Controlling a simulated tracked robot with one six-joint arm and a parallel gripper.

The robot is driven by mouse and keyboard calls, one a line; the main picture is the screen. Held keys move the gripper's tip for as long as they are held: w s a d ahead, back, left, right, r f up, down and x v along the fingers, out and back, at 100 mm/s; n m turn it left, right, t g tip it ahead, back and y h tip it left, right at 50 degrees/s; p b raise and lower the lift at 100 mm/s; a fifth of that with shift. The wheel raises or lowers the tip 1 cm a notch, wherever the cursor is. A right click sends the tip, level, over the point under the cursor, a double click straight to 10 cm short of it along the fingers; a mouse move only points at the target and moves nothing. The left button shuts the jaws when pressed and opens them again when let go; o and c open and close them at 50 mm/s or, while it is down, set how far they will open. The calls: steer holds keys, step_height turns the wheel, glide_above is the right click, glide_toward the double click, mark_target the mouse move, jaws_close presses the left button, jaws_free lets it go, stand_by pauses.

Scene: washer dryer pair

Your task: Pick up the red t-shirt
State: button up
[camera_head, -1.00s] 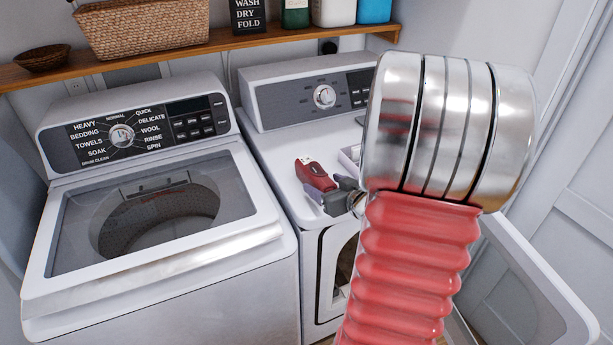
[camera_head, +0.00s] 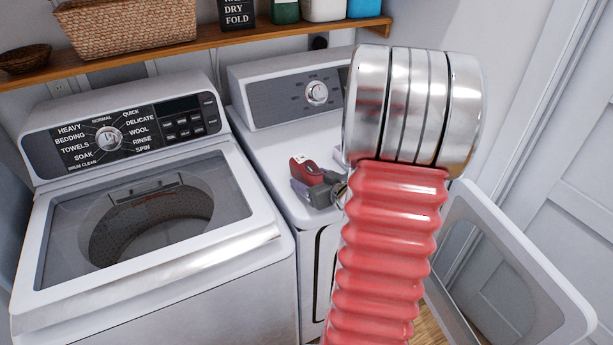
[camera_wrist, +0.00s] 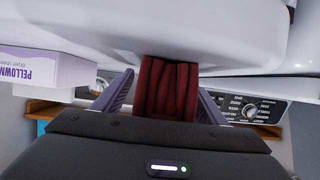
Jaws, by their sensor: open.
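The red t-shirt (camera_head: 298,164) lies on the white dryer top (camera_head: 262,165), partly hidden behind my gripper (camera_head: 308,181) in the head view. In the wrist view the folded dark red t-shirt (camera_wrist: 167,88) shows between the two purple-grey fingers of my gripper (camera_wrist: 166,84), one on each side. The fingers are apart. I cannot tell whether they touch the cloth.
A top-load washer (camera_head: 150,220) stands to the left. The dryer door (camera_head: 510,270) hangs open at the right. A wooden shelf (camera_head: 220,42) with a basket runs above. A white and purple box (camera_wrist: 45,68) is close beside my gripper in the wrist view.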

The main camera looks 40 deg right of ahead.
mark_target(311, 169)
steer(key=shift+a, duration=0.1)
steer(key=shift+c, duration=0.6)
steer(key=c, duration=1.1)
steer(key=shift+r, duration=0.1)
steer(key=shift+r, duration=5)
steer(key=shift+a+f, duration=0.1)
